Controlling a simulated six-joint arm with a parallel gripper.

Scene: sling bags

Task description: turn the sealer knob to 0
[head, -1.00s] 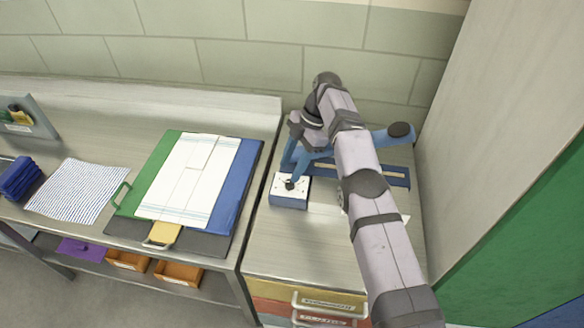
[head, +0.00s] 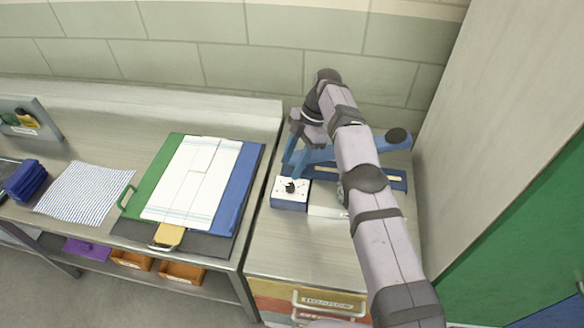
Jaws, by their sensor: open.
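The sealer (head: 399,178) is blue and stands on the right-hand steel cabinet, with a raised lever arm ending in a dark grip. Its control box (head: 289,203) has a blue side and a white top with small marks too fine to read. The black knob (head: 291,187) sits on that top; its exact pointing is too small to tell. My gripper (head: 293,160) is above and just behind the knob, with its blue fingers pointing down. It is open and appears empty. My arm hides the middle of the sealer.
Drawers with labels (head: 330,302) are below the cabinet top. A tall panel (head: 480,120) closes the right side.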

